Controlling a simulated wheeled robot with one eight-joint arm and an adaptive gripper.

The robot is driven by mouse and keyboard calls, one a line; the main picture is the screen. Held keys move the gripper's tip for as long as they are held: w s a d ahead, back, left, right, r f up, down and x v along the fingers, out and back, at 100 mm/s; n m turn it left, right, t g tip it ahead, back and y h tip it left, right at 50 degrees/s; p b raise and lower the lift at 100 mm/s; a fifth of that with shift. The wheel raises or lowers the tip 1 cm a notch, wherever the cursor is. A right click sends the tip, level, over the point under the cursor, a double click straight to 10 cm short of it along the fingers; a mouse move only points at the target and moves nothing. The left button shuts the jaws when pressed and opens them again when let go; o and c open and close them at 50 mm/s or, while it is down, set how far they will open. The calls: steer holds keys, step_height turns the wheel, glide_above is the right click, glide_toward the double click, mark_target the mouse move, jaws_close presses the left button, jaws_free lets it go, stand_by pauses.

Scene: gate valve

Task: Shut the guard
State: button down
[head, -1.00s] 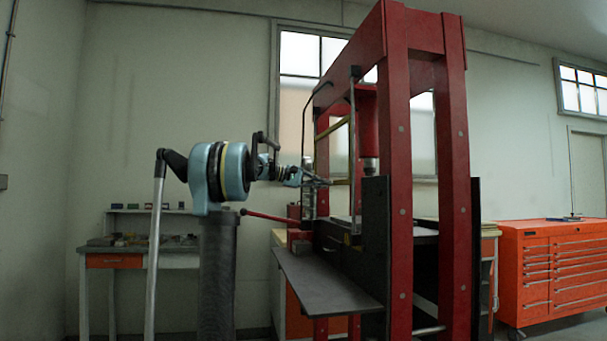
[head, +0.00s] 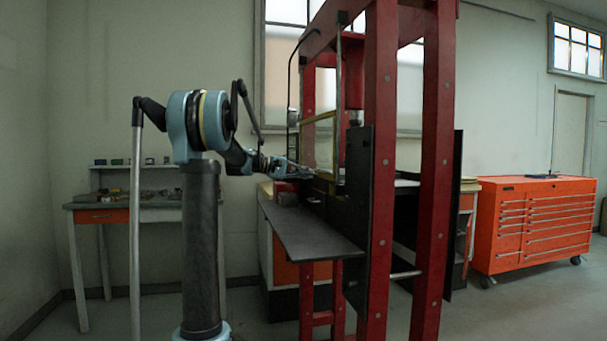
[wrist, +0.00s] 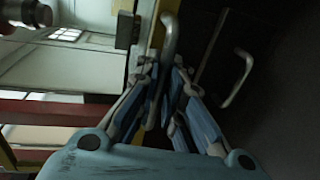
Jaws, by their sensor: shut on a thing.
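The guard (head: 320,117) is a yellow-edged frame on the left side of the tall red press (head: 380,160). It stands upright between slim dark vertical rails, its lower edge close to the press bed. My gripper (head: 308,173) reaches it from the left and is shut on its grey bar handle. In the wrist view, the bent handle (wrist: 169,38) runs down between the fingers of my gripper (wrist: 163,85), beside the guard's yellow edge (wrist: 157,32). The fingers hide the handle's lower part.
A dark flat shelf (head: 300,232) juts from the press below my gripper. Another grey handle (wrist: 240,78) sits on a dark surface in the wrist view. A workbench (head: 125,205) stands behind left, an orange tool cabinet (head: 530,225) at right.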

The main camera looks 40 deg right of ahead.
steer(key=shift+s+a+f, duration=0.1)
steer(key=shift+a+f, duration=0.05)
steer(key=shift+f, duration=0.25)
steer(key=c, duration=1.7)
jaws_free()
steer(key=shift+r, duration=0.1)
steer(key=v, duration=1.2)
steer(key=s+a+f+n+t+y, duration=0.1)
steer(key=s+a+f+t+y, duration=0.1)
steer(key=s+a+f+y, duration=0.3)
steer(key=s+a+f+n+t+y, duration=0.2)
steer(key=s+a+f, duration=1.1)
steer(key=a+f, duration=0.9)
steer(key=s+a+f+n+t+y, duration=0.1)
steer(key=s+a+f+t+y, duration=0.3)
steer(key=a+f, duration=1)
steer(key=s+a+y, duration=0.3)
steer(key=s+a, duration=0.1)
steer(key=s, duration=0.1)
steer(key=shift+a+n+y, duration=0.25)
steer(key=shift+n+y, duration=0.05)
